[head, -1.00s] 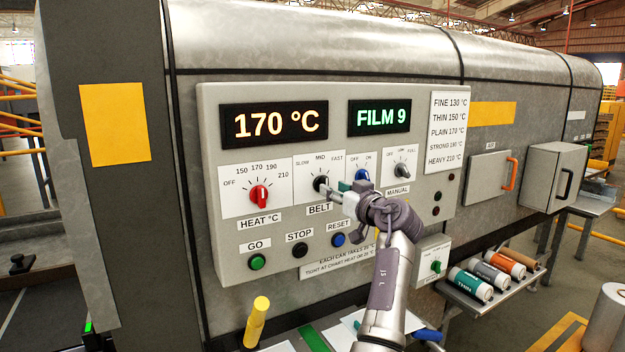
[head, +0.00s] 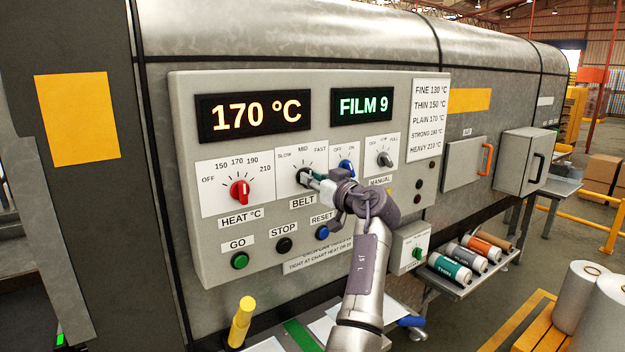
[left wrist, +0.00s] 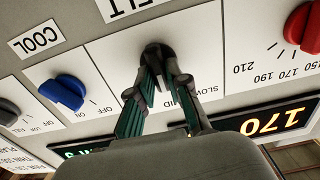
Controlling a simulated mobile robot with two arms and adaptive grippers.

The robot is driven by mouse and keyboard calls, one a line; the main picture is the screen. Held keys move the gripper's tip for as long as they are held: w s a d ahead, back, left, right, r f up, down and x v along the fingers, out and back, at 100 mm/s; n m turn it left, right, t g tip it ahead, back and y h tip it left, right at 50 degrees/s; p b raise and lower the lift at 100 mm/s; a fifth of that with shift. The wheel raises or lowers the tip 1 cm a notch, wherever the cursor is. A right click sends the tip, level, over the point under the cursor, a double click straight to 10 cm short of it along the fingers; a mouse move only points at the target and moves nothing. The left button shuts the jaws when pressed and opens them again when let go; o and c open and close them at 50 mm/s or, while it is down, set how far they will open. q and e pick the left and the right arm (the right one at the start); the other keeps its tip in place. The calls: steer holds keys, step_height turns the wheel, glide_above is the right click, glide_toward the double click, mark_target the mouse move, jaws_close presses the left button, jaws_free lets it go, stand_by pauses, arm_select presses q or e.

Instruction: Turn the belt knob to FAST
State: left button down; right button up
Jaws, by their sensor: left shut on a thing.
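The black belt knob (head: 303,177) sits on a white plate marked SLOW, MID and FAST, above the BELT label on the grey control panel (head: 215,276). My left gripper (head: 309,179) is at the knob with its fingers reaching in from the right. In the left wrist view, its two green-and-grey fingers (left wrist: 156,85) close on the belt knob (left wrist: 156,53) from both sides. The fingers cover part of the dial, and FAST is hidden in that view. I cannot tell which mark the knob points to. My right gripper is not in view.
The red heat knob (head: 239,191) is left of the belt knob. A blue OFF/ON knob (head: 347,168) is close on the right, just above my wrist. The GO (head: 239,261), STOP (head: 284,245) and RESET (head: 321,230) buttons are below. A shelf with cans (head: 450,268) is lower right.

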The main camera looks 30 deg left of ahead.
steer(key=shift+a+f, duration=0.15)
arm_select(q)
steer(key=shift+w+m, duration=0.15)
steer(key=shift+m, duration=3.75)
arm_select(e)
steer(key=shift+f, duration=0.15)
arm_select(q)
steer(key=c, duration=1.1)
jaws_free()
steer(key=shift+d, duration=0.15)
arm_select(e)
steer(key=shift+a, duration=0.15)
arm_select(q)
steer(key=v, duration=1.1)
steer(key=shift+d+f, duration=0.1)
steer(key=shift+d, duration=0.3)
